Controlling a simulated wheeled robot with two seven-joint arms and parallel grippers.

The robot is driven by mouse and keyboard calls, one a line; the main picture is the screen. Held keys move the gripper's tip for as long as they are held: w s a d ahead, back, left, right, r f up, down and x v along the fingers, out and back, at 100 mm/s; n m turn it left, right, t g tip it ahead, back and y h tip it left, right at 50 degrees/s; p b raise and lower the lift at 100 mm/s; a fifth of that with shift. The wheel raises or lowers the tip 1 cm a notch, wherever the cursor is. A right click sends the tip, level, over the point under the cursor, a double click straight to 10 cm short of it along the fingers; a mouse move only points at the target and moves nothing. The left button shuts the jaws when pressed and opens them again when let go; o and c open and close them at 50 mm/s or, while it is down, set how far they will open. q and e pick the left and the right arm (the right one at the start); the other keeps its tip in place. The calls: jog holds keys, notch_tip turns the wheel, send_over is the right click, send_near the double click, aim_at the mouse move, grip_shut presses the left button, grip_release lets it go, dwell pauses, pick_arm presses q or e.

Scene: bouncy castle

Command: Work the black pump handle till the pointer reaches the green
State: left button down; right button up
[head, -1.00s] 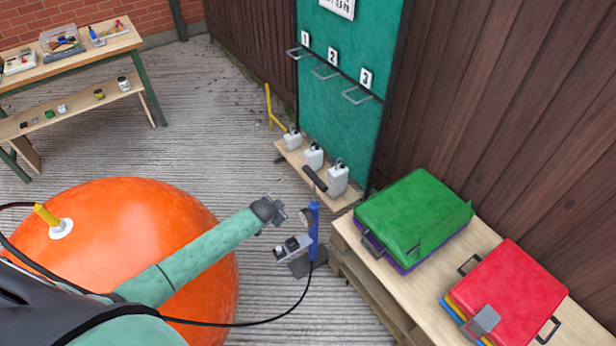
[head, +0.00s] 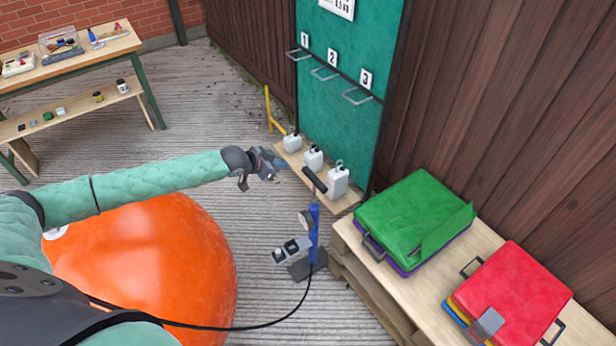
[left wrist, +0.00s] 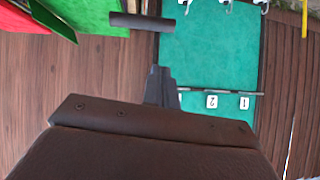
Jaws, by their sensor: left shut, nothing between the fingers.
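The blue pump (head: 313,236) stands upright on the paved ground in the head view. Its black handle (head: 314,180) sits on a short rod above the blue body, tilted in the picture. A small round gauge (head: 305,219) is on the pump's side; its pointer and green zone are too small to read. My left gripper (head: 262,164) is shut and empty, to the left of the handle and apart from it. In the left wrist view the fingers (left wrist: 160,86) are together, with the black handle (left wrist: 142,22) beyond them. My right gripper is not in view.
A large orange ball (head: 150,265) lies left of the pump, with a black hose (head: 262,322) running along the ground. White containers (head: 338,180) stand on a low board behind the handle. A wooden bench with green (head: 410,215) and red (head: 512,290) cases stands right.

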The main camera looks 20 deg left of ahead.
pick_arm(q)
jog(key=shift+s+d+r+n+h, duration=0.15)
jog(key=shift+s+d+r+h, duration=0.1)
jog(key=shift+s+d, duration=0.2)
jog(key=shift+s+d+r+n+h, duration=0.15)
jog(key=shift+s+d+h, duration=0.15)
jog(key=shift+d, duration=0.25)
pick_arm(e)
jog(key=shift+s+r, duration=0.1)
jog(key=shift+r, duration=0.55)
pick_arm(q)
jog(key=s+a+f+p+x, duration=0.1)
jog(key=p+x, duration=0.4)
jog(key=x, duration=0.7)
jog(key=shift+d+f, duration=0.25)
jog(key=shift+f, duration=0.7)
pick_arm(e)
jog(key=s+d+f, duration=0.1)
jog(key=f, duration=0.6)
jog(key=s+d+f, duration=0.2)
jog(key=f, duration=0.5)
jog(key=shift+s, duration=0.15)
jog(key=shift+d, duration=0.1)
